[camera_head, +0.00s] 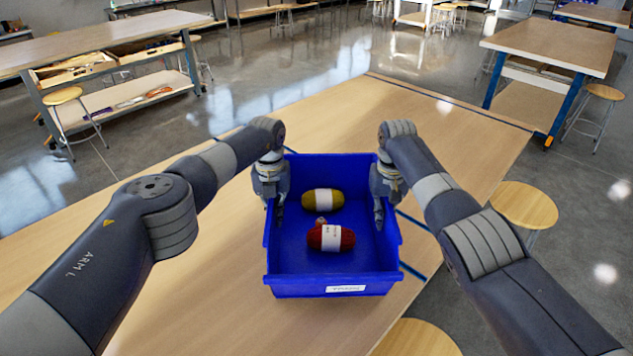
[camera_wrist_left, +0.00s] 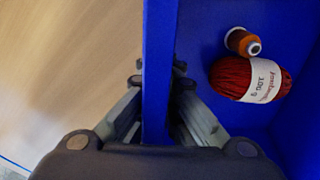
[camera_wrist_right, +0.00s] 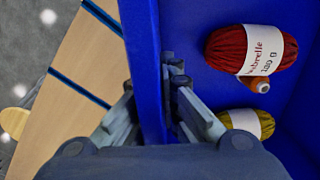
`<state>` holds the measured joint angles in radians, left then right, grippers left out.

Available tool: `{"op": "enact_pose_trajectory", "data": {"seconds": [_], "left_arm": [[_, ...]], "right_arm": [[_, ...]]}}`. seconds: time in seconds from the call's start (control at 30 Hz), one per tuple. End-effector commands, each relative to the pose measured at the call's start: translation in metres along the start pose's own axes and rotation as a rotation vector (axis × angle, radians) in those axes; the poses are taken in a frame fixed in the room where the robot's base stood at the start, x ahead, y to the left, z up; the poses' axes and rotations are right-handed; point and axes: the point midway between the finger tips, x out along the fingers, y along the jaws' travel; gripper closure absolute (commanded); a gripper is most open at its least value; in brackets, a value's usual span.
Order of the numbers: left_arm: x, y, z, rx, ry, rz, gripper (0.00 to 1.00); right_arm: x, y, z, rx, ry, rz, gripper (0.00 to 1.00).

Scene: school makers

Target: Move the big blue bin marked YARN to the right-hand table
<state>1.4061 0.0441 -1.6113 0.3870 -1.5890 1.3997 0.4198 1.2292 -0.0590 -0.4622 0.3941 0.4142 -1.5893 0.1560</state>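The big blue bin (camera_head: 335,282) is over the wooden table in front of me. Its near side has a white label (camera_head: 346,289), with text too small to read surely. Inside lie a yellow yarn ball (camera_head: 310,200), a red yarn ball (camera_head: 318,238) and a small orange spool (camera_wrist_left: 238,40). My left gripper (camera_head: 277,212) straddles the left wall, its fingers pressed on both sides. My right gripper (camera_head: 379,217) pinches the right wall (camera_wrist_right: 145,60) likewise. The bin looks level; I cannot tell whether its base touches the table.
The wooden table (camera_head: 200,265) is bare to the left and beyond the bin. Stools (camera_head: 524,204) stand close to its right edge. Another table (camera_head: 555,45) with blue legs stands far right, and one with drawers (camera_head: 95,38) far left. Open floor (camera_head: 300,65) lies between.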

Motion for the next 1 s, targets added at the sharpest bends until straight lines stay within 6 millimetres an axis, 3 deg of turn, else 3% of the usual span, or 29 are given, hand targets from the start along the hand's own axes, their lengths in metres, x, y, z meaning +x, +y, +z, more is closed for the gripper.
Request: {"op": "enact_pose_trajectory", "data": {"seconds": [0.57, 1.0], "left_arm": [[0.000, 0.002, 0.001, -0.003, -0.002, 0.003, 1.00], [0.016, 0.002, 0.001, -0.003, -0.002, 0.003, 1.00]], "right_arm": [[0.000, 0.001, -0.001, 0.000, 0.002, 0.002, 1.00], [0.016, 0.001, -0.001, 0.001, 0.002, 0.002, 1.00]]}}
